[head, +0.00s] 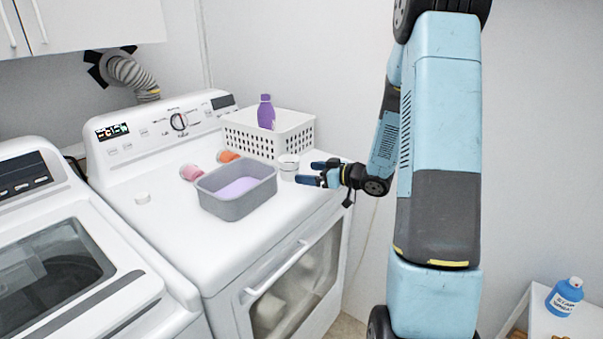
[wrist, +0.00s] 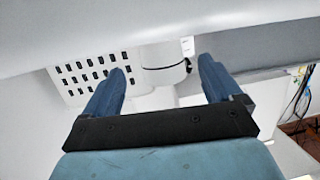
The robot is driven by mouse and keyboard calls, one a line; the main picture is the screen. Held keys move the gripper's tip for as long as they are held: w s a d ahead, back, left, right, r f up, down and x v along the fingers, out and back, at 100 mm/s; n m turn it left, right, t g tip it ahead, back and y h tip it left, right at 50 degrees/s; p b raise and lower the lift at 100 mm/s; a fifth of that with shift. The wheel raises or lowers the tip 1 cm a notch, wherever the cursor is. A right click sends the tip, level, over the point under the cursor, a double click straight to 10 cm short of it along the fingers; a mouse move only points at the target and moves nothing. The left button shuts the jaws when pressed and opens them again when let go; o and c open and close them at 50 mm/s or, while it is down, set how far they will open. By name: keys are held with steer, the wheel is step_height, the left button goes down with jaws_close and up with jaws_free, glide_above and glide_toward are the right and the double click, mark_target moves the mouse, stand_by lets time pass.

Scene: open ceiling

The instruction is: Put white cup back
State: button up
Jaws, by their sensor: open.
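The white cup (head: 289,165) stands upright on the dryer top, near its right end, between the grey tub and the white basket. My gripper (head: 308,172) reaches in from the right with its fingers level and pointing at the cup. In the wrist view the white cup (wrist: 163,58) shows beyond and between the two blue fingers of my open gripper (wrist: 162,70). The fingers do not close on it; the exact gap to the cup is hard to tell.
A grey tub (head: 238,208) with purple liquid stands left of the cup. The white basket (head: 300,135) behind holds a purple bottle (head: 265,112). A small white piece (head: 142,198) sits further left.

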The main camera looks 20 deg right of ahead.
steer(key=v, duration=0.7)
steer(key=s+d+r+m+h, duration=0.25)
steer(key=r+m+h, duration=0.25)
steer(key=r+h, duration=0.85)
steer(key=s+a+r+m+g+y, duration=0.1)
steer(key=s+a+g, duration=0.1)
steer(key=s, duration=0.6)
steer(key=s+a+r+m+g+y, duration=0.1)
steer(key=s+a+g, duration=0.1)
steer(key=s+a, duration=0.3)
steer(key=s+a+r+m+g+y, duration=0.1)
steer(key=s+a+r, duration=0.1)
steer(key=s, duration=1.1)
steer(key=shift+a+m+g, duration=0.3)
steer(key=shift+a+g, duration=0.1)
steer(key=shift+a, duration=0.45)
